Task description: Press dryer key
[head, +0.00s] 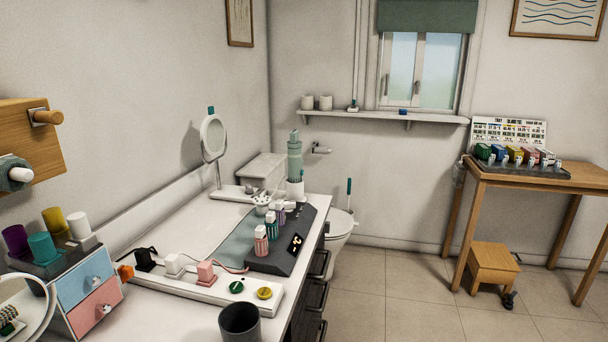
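A white strip (215,288) lies along the front of the vanity counter. Black, white and pink plugs sit on it. At its right end are two round keys, one green (237,287) and one yellow (265,293). The labels are too small to read, so I cannot tell which key is the dryer's. A teal upright object (295,155), possibly the dryer, stands in a white holder at the back of the counter. My gripper is not in view.
A dark cup (239,322) stands just in front of the keys. A dark tray (283,262) with striped bottles and a small display lies behind them. A blue and pink drawer box (90,290) stands left. A round mirror (213,137) stands at the back.

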